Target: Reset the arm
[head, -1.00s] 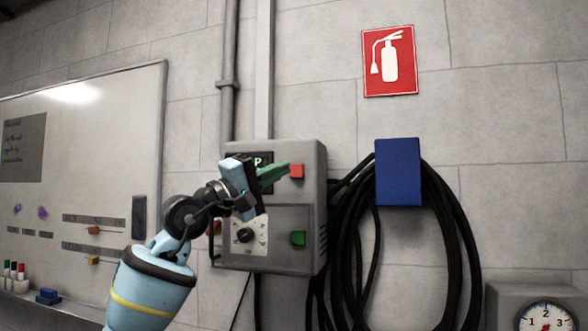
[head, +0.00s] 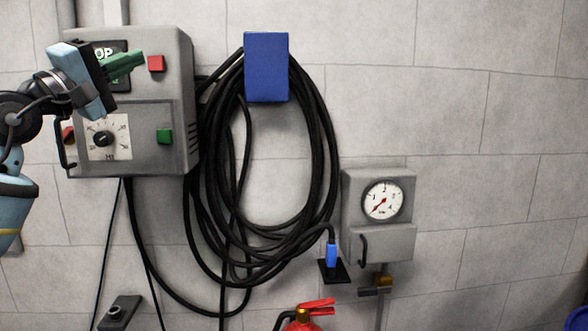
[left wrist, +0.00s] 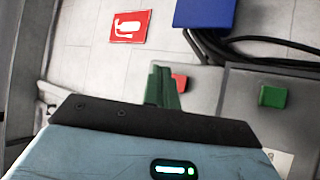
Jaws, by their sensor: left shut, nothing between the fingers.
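My left gripper (head: 138,59) is in the upper left of the head view, in front of the grey control box (head: 180,110). Its green fingers are shut with nothing between them and point toward the red button (head: 156,63). In the left wrist view the fingers (left wrist: 166,75) overlap part of the red button (left wrist: 180,83); I cannot tell whether they touch it. The green button (head: 164,137) and the dial (head: 101,138) sit lower on the box. The fingers and hand partly cover the box's display (head: 101,54). My right gripper is not in view.
A coiled black hose (head: 331,150) hangs from a blue holder (head: 267,67) right of the box. A gauge unit (head: 384,238) is on the wall further right. A red fire extinguisher (head: 305,322) stands at the bottom. A red sign (left wrist: 130,26) shows in the left wrist view.

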